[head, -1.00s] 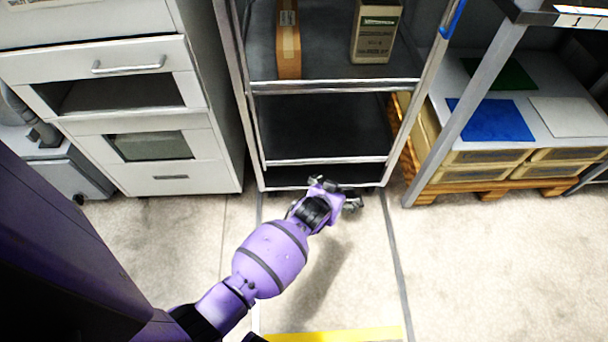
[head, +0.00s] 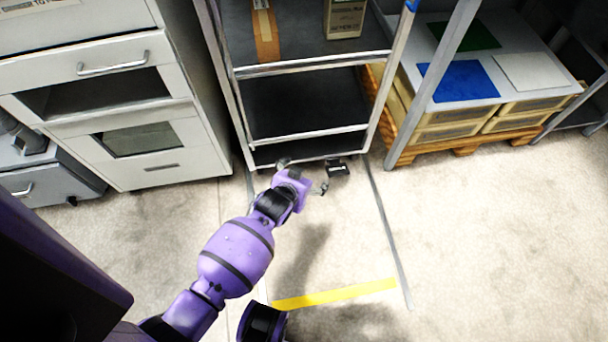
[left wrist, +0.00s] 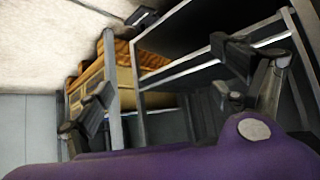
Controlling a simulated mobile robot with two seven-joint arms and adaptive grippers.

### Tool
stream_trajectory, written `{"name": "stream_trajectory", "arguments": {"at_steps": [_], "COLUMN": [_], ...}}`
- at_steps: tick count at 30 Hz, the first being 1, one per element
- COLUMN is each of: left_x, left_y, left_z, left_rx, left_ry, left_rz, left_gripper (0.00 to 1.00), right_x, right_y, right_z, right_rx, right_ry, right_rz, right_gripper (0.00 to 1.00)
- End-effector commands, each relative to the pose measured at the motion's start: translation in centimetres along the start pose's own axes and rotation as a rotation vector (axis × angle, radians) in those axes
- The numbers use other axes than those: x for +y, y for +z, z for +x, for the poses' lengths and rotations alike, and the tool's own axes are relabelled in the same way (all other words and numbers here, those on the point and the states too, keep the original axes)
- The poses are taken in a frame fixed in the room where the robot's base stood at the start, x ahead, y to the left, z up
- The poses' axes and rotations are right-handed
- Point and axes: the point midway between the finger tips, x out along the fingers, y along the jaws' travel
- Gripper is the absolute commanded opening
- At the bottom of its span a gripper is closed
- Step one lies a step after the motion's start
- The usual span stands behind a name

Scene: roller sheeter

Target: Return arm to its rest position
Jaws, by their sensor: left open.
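My left arm is purple and comes in from the lower left of the head view. Its gripper (head: 304,175) is open and empty, in front of the lower end of a grey shelf cart (head: 308,134). In the left wrist view the two dark fingers of my left gripper (left wrist: 168,88) are spread wide apart, with nothing between them but the background. The cart's metal frame shows behind them there. How far the fingers are from the cart is hard to tell. My right gripper is not in view.
A small black object (head: 338,168) is by the cart's bottom edge. A white drawer cabinet (head: 185,152) stands left of the cart. A wooden pallet (head: 460,140) with bins stands right. Open floor with a yellow stripe (head: 335,294) lies in front.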

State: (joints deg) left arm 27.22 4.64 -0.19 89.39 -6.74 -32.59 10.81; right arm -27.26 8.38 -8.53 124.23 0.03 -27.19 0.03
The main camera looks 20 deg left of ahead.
Motion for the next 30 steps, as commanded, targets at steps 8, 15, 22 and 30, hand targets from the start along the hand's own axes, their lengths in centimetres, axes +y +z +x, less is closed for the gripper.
{"name": "stream_trajectory", "arguments": {"at_steps": [8, 15, 22, 30], "left_x": [0.0, 1.2, 0.7, -0.5], "left_y": [0.0, -3.3, -1.7, 1.0], "left_z": [0.0, -2.5, -13.2, -28.3], "left_rx": [0.0, 0.086, 0.08, 0.012], "left_ry": [0.0, 0.035, 0.052, 0.049], "left_rz": [0.0, 0.046, 0.071, 0.058], "left_gripper": [0.89, 0.89, 0.89, 0.89], "right_x": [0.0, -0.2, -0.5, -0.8], "right_y": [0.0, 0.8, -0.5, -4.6], "right_z": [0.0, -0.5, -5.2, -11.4], "right_rx": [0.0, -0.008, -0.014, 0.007], "right_ry": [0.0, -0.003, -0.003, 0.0], "right_rz": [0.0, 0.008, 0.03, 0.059], "right_gripper": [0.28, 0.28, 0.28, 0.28]}}
